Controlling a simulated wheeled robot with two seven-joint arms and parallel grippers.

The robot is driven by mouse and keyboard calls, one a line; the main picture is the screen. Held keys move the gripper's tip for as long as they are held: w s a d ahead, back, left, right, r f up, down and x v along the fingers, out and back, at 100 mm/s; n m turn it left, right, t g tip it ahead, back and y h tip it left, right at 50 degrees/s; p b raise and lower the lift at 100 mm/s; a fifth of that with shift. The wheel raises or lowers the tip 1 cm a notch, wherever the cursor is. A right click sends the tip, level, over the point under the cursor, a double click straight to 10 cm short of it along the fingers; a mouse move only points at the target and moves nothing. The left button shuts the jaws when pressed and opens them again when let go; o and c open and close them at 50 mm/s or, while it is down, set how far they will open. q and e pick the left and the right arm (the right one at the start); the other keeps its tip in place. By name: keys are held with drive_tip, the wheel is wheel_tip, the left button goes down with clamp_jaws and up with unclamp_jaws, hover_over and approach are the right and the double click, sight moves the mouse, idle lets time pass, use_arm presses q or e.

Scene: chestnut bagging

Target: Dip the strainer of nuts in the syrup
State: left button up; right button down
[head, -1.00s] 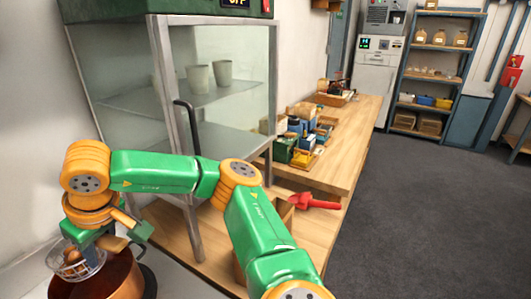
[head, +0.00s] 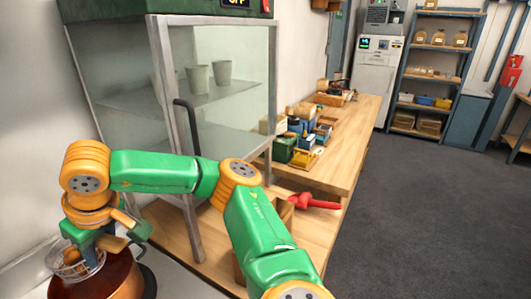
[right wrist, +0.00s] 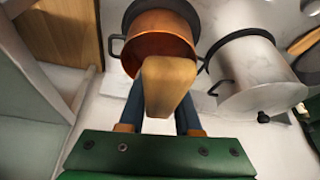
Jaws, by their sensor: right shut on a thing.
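The strainer (head: 66,263) is a wire basket with brown nuts in it, at the lower left of the head view. It is over or in the mouth of the copper pot (head: 122,284); how deep it sits I cannot tell. My right gripper (head: 103,243) points down above the pot and is shut on the strainer's wooden handle (right wrist: 168,85). In the right wrist view the handle hides the fingertips, and the basket is not visible. The copper pot (right wrist: 160,40) lies beyond the handle there. My left gripper is not in view.
A silver pot (right wrist: 255,75) stands right of the copper pot in the right wrist view. A glass-fronted cabinet (head: 185,130) stands close behind my right arm. A wooden counter (head: 340,150) with small containers runs along the wall. The grey floor at right is clear.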

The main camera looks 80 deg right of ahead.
wheel_tip(320, 180, up, 4)
drive_tip(key=p, duration=0.4)
drive_tip(key=shift+r, duration=0.2)
drive_tip(key=shift+f, duration=0.15)
idle(0.8)
